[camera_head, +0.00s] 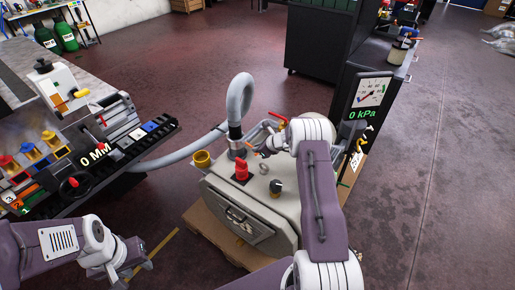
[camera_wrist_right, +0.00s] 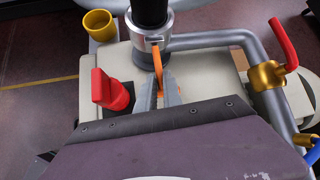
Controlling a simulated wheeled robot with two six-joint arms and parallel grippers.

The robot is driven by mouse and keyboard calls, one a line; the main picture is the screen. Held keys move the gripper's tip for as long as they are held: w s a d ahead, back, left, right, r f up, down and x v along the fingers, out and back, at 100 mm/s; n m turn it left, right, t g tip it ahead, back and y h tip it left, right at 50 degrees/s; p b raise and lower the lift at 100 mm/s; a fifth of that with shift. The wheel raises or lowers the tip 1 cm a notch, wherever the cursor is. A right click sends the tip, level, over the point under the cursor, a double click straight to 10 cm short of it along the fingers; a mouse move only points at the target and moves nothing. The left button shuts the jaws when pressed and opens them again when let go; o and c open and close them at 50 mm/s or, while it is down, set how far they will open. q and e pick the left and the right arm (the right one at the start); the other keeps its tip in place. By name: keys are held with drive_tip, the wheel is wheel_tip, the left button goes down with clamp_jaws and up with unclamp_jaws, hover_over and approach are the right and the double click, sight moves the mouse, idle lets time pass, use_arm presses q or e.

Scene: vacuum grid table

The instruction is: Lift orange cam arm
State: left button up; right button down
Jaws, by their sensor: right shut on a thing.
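The orange cam arm (camera_wrist_right: 157,61) stands on the side of the metal hose coupling (camera_wrist_right: 150,38) in the right wrist view. My right gripper (camera_wrist_right: 158,88) is shut on its lower end, with one finger on each side. In the head view the right gripper (camera_head: 252,151) is beside the coupling at the foot of the grey hose (camera_head: 238,95), partly hidden by its own arm. The coupling sits on the beige vacuum unit (camera_head: 240,200). My left gripper (camera_head: 128,262) is low at the left, away from the unit; its fingers are unclear.
A red knob (camera_wrist_right: 112,90) stands just left of the right gripper. A yellow cup (camera_wrist_right: 97,25) sits at the unit's corner. A bent pipe (camera_wrist_right: 235,42) with a red-handled valve (camera_wrist_right: 284,45) lies to the right. A gauge panel (camera_head: 366,100) reads 0 kPa.

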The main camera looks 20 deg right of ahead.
drive_tip(key=shift+s+f, duration=0.3)
drive_tip(key=shift+f, duration=0.1)
drive_tip(key=c, duration=0.6)
unclamp_jaws()
drive_tip(key=shift+d, duration=0.1)
drive_tip(key=shift+c, duration=0.2)
drive_tip(key=shift+r, duration=0.25)
drive_tip(key=shift+r, duration=0.1)
drive_tip(key=v, duration=0.8)
drive_tip(key=shift+s+r, duration=0.3)
